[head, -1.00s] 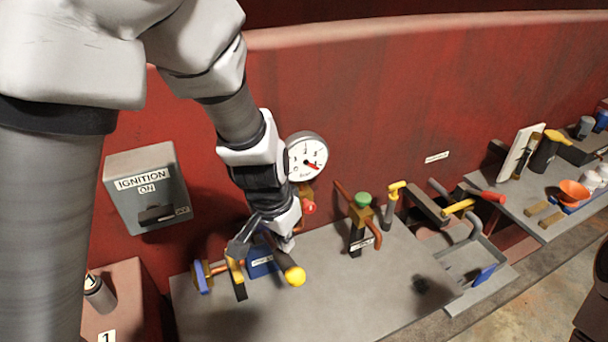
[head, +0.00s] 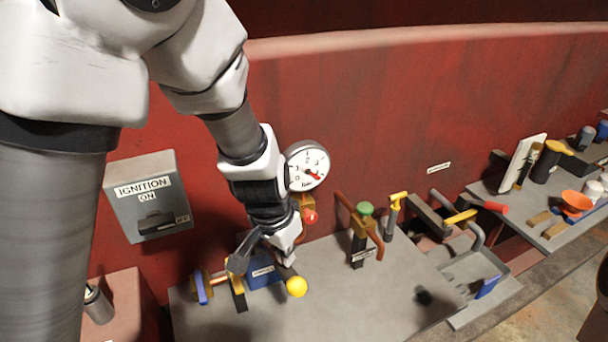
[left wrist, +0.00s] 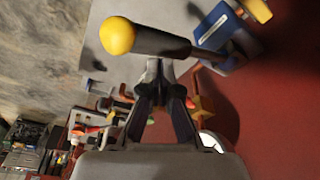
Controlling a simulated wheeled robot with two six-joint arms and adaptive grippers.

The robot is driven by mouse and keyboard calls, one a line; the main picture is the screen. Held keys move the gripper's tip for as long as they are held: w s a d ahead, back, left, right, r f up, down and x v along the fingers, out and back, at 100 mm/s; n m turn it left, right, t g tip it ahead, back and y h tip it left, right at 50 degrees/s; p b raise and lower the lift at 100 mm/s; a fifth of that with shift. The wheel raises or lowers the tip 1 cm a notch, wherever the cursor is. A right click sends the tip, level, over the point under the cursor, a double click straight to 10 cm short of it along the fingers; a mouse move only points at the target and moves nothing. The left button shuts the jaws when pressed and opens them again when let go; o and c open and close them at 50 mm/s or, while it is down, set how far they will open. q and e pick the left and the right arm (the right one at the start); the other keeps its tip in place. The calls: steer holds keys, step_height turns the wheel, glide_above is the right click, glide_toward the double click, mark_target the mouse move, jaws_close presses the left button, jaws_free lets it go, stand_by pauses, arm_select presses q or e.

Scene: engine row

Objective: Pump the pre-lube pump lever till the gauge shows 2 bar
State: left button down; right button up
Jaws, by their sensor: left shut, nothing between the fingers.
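The pre-lube pump (head: 264,272) is a blue block on the grey bench, also in the left wrist view (left wrist: 222,38). Its lever has a dark grip (left wrist: 165,42) and a yellow ball knob (head: 297,286), low over the bench. My left gripper (head: 282,248) is shut and empty just above and behind the lever. In the left wrist view its fingertips (left wrist: 158,75) point at the dark grip; I cannot tell if they touch it. The round white gauge (head: 307,166) hangs on the red wall behind. Its red needle points to the lower right; the numbers are too small to read surely.
A grey ignition box (head: 150,200) is on the wall at left. A green-topped valve (head: 364,215) with copper pipes stands right of the pump. A red knob (head: 310,216) sits below the gauge. The bench front (head: 350,300) is clear.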

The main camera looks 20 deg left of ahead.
mark_target(285, 270)
arm_select(q)
steer(key=shift+f, duration=0.15)
stand_by(0.3)
steer(key=shift+f+b, duration=2.85)
steer(key=shift+b, duration=0.1)
step_height(285, 270, up, 10)
steer(key=p, duration=0.9)
steer(key=shift+r, duration=0.1)
